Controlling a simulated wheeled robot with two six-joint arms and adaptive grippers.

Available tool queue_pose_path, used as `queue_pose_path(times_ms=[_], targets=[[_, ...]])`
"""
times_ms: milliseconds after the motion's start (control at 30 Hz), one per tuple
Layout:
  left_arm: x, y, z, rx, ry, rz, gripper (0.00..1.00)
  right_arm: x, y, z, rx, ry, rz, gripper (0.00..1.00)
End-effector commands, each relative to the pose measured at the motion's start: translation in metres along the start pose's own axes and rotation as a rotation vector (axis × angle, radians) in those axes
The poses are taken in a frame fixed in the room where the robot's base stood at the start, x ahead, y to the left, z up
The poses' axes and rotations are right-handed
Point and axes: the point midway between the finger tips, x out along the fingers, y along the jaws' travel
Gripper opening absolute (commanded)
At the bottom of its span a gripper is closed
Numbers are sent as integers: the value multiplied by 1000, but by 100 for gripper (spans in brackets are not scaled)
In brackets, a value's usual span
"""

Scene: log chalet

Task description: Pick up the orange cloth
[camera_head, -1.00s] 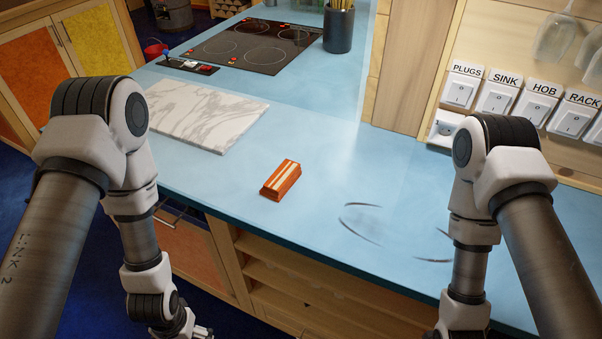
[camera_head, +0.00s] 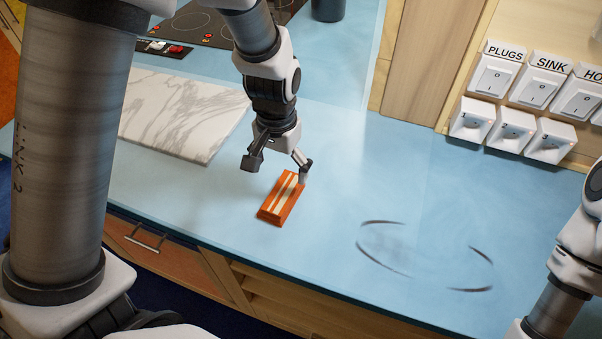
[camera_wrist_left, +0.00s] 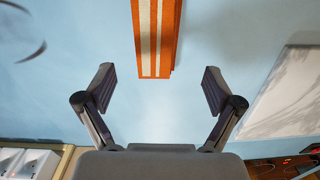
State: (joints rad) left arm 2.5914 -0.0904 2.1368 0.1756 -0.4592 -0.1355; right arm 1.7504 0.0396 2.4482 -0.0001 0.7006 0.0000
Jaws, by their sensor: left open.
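The orange cloth (camera_head: 281,199) is a folded block with pale stripes, lying on the blue counter. It also shows in the left wrist view (camera_wrist_left: 156,40), at the top middle, partly cut off by the frame edge. My left gripper (camera_head: 279,172) is open just above and behind the cloth, with its fingers spread. In the left wrist view the open fingers (camera_wrist_left: 159,90) are empty, and the cloth lies beyond their tips, roughly centred between them. My right arm shows at the right edge, but its gripper is out of view.
A marble board (camera_head: 185,120) lies left of the cloth. The hob (camera_head: 205,25) and a dark pot (camera_head: 328,8) are at the back. Labelled switches and sockets (camera_head: 511,130) line the wall at right. The counter (camera_head: 340,200) right of the cloth is clear apart from dark curved marks.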

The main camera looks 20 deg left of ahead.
Motion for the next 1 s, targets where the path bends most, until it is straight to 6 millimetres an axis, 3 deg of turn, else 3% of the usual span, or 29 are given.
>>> queue_pose_path(times_ms=[267,500,733,900,1000], targets=[[32,2,1,0,-4,-1,92,-5,0,2,0,-4,0,40],[73,5,0,1,-3,-1,92,-10,0,1,0,-3,0,40],[77,5,0,0,1,-1,92,-10,0,1,0,-3,0,40],[77,5,0,0,0,-1,45,-10,0,1,0,-3,0,40],[77,5,0,0,0,-1,45,-10,0,1,0,-3,0,40]])
